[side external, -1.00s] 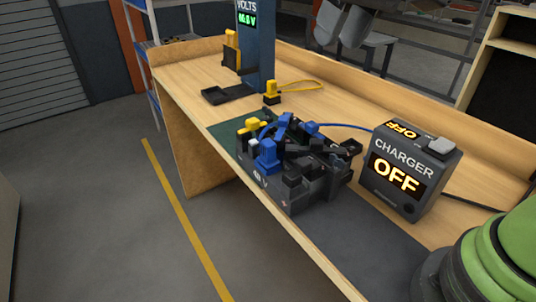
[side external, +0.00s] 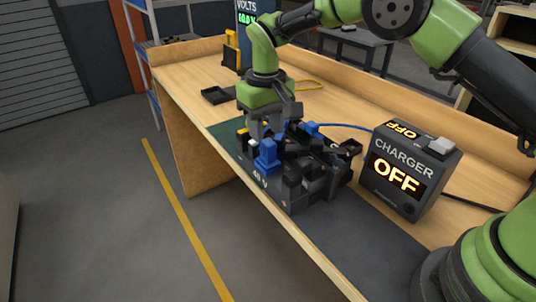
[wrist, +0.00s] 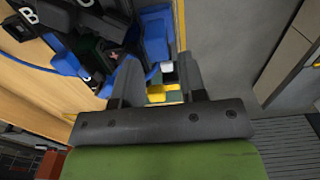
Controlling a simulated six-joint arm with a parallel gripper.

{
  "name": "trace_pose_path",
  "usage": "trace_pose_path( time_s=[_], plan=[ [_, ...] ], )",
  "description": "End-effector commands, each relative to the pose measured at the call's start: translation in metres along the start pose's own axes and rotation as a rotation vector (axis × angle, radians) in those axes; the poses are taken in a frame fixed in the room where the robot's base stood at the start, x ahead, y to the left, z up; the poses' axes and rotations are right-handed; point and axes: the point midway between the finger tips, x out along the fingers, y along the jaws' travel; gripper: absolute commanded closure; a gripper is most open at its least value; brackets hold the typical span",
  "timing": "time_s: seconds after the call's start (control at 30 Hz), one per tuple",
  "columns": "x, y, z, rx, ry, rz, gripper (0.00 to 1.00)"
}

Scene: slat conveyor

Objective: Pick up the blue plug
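A blue plug-like block (side external: 267,154) stands on the near left side of the dark battery unit (side external: 295,200). Another blue piece (side external: 312,128) is at the unit's back, where a blue cable runs to the charger. I cannot tell which one is the task's plug. My gripper (side external: 263,133) points down over the unit's left end, just behind the near blue block. In the wrist view its fingers (wrist: 156,75) stand apart, with a yellow piece (wrist: 160,94) and a small white cap (wrist: 167,67) showing in the gap. A large blue part (wrist: 156,32) lies beyond the fingertips.
The charger box (side external: 411,165) reads OFF and stands right of the battery unit. The bench's near edge is close to the unit.

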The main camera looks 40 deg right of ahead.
Motion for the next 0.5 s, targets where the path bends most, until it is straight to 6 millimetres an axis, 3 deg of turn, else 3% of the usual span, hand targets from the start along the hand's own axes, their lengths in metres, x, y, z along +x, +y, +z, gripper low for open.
trace_pose_path(
  time_s=[0.3, 0.5],
  plan=[
    [0.042, 0.004, 0.002, 0.0, -0.003, 0.0, 0.62],
    [0.054, 0.003, 0.002, 0.001, 0.0, -0.002, 0.62]
  ],
)
